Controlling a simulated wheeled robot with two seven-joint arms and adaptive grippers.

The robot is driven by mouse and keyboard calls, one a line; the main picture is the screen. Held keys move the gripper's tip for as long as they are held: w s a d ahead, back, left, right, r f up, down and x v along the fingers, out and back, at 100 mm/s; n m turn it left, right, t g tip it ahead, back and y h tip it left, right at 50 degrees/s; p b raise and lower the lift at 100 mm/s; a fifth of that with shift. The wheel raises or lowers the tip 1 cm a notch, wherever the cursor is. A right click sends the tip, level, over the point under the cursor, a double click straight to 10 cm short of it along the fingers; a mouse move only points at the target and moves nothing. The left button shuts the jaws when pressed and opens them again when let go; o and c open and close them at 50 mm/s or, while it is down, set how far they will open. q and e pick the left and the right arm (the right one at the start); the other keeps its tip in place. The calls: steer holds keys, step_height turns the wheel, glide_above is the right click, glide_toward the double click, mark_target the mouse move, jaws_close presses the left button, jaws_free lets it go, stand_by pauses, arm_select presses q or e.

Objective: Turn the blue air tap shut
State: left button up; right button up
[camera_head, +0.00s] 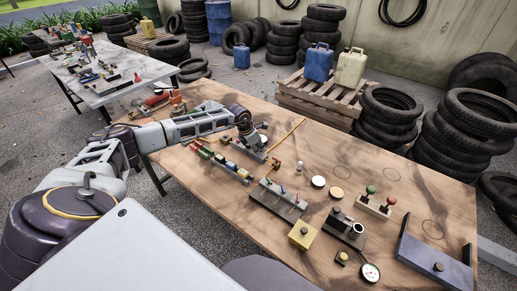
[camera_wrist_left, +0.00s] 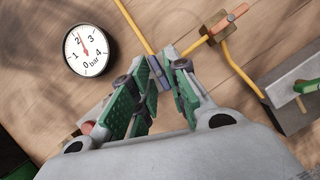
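The blue air tap's handle (camera_wrist_left: 158,74) shows in the left wrist view as a short blue bar at the end of a yellow hose. My left gripper (camera_wrist_left: 156,66) has its green-padded fingers on both sides of this handle, with only a narrow gap between the tips. Whether both fingers touch the handle is not clear. In the head view my left gripper (camera_head: 250,140) is low over the table, and it hides the tap there. A round pressure gauge (camera_wrist_left: 88,50) marked "bar" lies left of the fingers. My right gripper is not in view.
An orange-handled tap (camera_wrist_left: 230,22) on a yellow pipe is right of the fingers. A grey block with a green lever (camera_wrist_left: 307,86) stands further right.

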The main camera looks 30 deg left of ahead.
arm_select(q)
jaws_close()
